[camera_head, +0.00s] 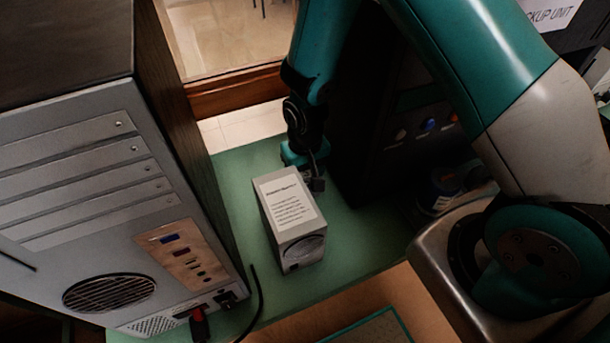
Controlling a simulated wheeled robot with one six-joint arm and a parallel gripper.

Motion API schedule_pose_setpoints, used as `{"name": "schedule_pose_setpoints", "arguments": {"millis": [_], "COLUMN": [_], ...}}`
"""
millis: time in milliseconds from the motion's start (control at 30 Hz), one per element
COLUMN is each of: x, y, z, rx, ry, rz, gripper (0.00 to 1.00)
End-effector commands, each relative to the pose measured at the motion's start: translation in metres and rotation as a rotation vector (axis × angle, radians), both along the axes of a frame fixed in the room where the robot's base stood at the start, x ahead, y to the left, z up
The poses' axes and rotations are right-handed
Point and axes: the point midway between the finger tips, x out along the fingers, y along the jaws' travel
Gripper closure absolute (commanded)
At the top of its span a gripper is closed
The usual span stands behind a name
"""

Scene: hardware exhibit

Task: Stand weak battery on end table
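No battery can be made out in this view. No end table can be told for sure; a green tabletop (345,262) is in the middle. My gripper (313,180) is low over this top, just behind and right of a grey box (300,247) with a printed label and a round fan grille. The gripper is small, dark and partly hidden by the box, so I cannot tell whether its fingers are open or hold something. I cannot tell whether it touches the box.
A large grey computer tower (90,200) with a red plug and a black cable stands at left. A dark cabinet (385,150) with coloured buttons stands right of my gripper. A small dark jar-like object (445,184) lies in shadow. Bare green top shows before the box.

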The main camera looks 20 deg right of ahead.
Motion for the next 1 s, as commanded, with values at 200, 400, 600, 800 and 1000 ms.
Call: {"name": "schedule_pose_setpoints", "arguments": {"millis": [200,400,600,800,1000], "x": [0.0,0.0,0.001,0.001,0.001], "y": [0.0,0.0,0.0,0.0,-0.001], "z": [0.0,0.001,0.007,0.027,0.046], "rx": [0.0,0.0,0.0,0.001,0.001], "ry": [0.0,-0.001,-0.002,-0.003,-0.002], "rz": [0.0,0.0,0.0,-0.001,-0.001], "gripper": [0.93,1.0,1.0,1.0,1.0]}}
